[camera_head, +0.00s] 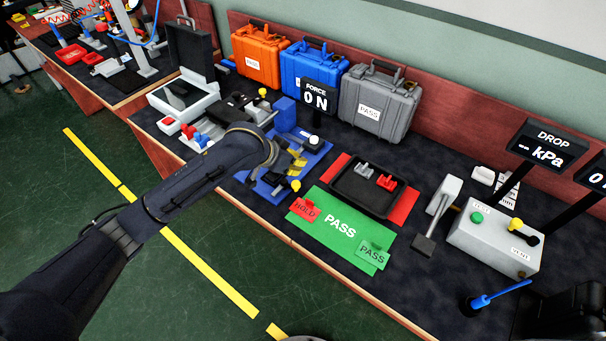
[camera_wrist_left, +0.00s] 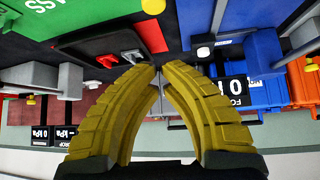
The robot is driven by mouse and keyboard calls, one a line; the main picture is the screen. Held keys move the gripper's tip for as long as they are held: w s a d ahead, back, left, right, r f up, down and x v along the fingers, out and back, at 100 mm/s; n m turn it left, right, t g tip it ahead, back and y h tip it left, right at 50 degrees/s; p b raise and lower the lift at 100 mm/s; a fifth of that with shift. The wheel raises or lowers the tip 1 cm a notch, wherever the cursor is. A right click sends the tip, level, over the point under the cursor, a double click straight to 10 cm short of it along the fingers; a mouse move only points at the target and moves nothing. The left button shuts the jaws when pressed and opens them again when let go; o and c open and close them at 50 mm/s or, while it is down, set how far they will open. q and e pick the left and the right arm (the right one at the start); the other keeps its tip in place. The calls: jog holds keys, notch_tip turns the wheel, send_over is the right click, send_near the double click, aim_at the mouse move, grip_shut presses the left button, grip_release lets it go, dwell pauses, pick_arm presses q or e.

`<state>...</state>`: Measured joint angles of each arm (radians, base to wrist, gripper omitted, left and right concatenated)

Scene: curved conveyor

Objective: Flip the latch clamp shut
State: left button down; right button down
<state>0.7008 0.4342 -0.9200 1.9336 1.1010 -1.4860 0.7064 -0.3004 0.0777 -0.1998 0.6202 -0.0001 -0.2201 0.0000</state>
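A blue fixture (camera_head: 262,187) stands on the dark bench beside the FORCE display (camera_head: 318,97), which reads 0 N. It carries small yellow and black parts, a white knob (camera_head: 314,141) and a yellow knob (camera_head: 295,185). Which part is the latch clamp is not clear, as my arm and fingers partly cover it. My left gripper (camera_head: 297,163) is over this fixture. In the left wrist view its yellow fingers (camera_wrist_left: 159,72) come together at the tips with nothing visibly held. The blue fixture (camera_wrist_left: 199,18) lies beyond them. My right gripper is not in view.
A black tray (camera_head: 347,193) with a grey and a red part lies to the right, on a red mat behind the green PASS mat (camera_head: 322,230). Orange (camera_head: 259,55), blue (camera_head: 300,68) and grey (camera_head: 378,103) cases stand behind. A grey control box (camera_head: 490,240) is further right.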

pick_arm(q)
jog(key=shift+d+f, duration=0.1)
jog(key=x, duration=1)
jog(key=shift+s+a+f, duration=0.15)
jog(key=shift+s+a, duration=1.25)
jog(key=shift+a, duration=0.1)
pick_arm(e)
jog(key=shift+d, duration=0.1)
pick_arm(q)
jog(key=shift+a, duration=0.15)
